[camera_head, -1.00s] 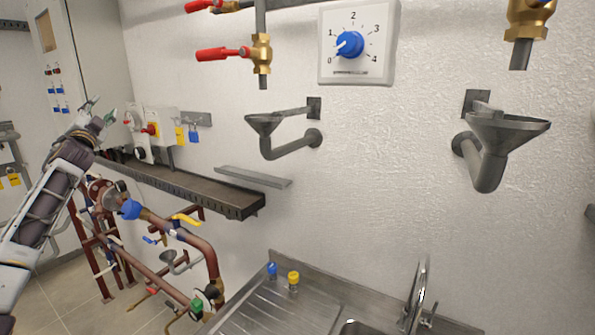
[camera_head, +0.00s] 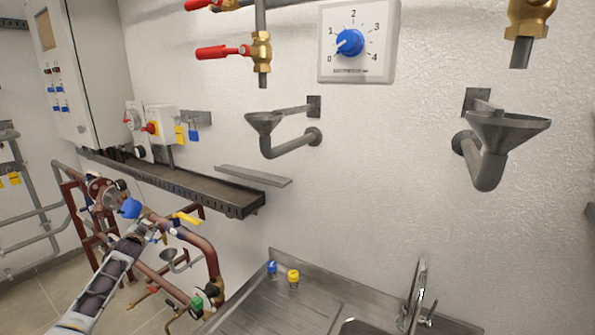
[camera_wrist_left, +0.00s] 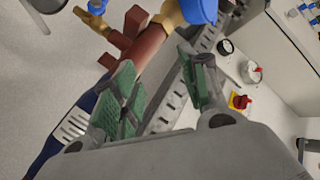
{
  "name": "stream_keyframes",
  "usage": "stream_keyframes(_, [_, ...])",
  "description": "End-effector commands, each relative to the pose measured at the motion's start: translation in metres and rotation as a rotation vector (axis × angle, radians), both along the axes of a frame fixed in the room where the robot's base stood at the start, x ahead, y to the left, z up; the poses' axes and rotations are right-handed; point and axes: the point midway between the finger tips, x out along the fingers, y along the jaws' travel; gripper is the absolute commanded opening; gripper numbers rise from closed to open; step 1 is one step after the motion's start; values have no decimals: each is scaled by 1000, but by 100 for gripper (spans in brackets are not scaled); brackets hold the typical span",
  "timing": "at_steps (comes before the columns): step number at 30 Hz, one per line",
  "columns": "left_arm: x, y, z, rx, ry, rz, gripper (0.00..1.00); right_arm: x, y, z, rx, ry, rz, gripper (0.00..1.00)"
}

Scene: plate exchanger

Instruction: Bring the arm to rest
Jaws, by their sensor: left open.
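My left arm comes in from the lower left in the head view. Its gripper (camera_head: 148,228) is in front of the copper and red pipework (camera_head: 192,243), below the blue valve cap, and looks small there. In the left wrist view the left gripper (camera_wrist_left: 165,95) shows two green-padded fingers spread apart with nothing between them. Behind the fingers are a pipe (camera_wrist_left: 148,52) and a blue cap (camera_wrist_left: 198,10); I cannot tell whether anything touches. My right gripper is not in view.
A dark cable tray (camera_head: 185,188) runs along the wall above the pipes. A switch box (camera_head: 160,124) and a tall cabinet (camera_head: 95,75) stand behind it. A sink unit (camera_head: 280,310) with a tap (camera_head: 418,295) fills the lower middle. Funnel drains (camera_head: 265,122) jut from the wall.

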Motion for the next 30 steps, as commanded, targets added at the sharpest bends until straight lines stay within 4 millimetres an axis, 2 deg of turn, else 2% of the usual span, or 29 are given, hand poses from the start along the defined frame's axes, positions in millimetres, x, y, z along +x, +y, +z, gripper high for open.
stream_keyframes(1, [-5, -5, -26, -20, 28, 1, 44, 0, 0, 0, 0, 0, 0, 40])
stream_keyframes(3, [-11, -12, -56, -45, 60, 0, 44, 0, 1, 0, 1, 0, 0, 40])
stream_keyframes(8, [-30, -27, -124, -98, 135, 2, 44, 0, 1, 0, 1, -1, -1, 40])
stream_keyframes(14, [-62, -49, -206, -158, 230, 7, 44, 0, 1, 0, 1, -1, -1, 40])
stream_keyframes(23, [-126, -86, -323, -230, 374, 13, 44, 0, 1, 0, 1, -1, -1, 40])
stream_keyframes(30, [-190, -119, -408, -277, 490, 17, 44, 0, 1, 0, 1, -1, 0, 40])
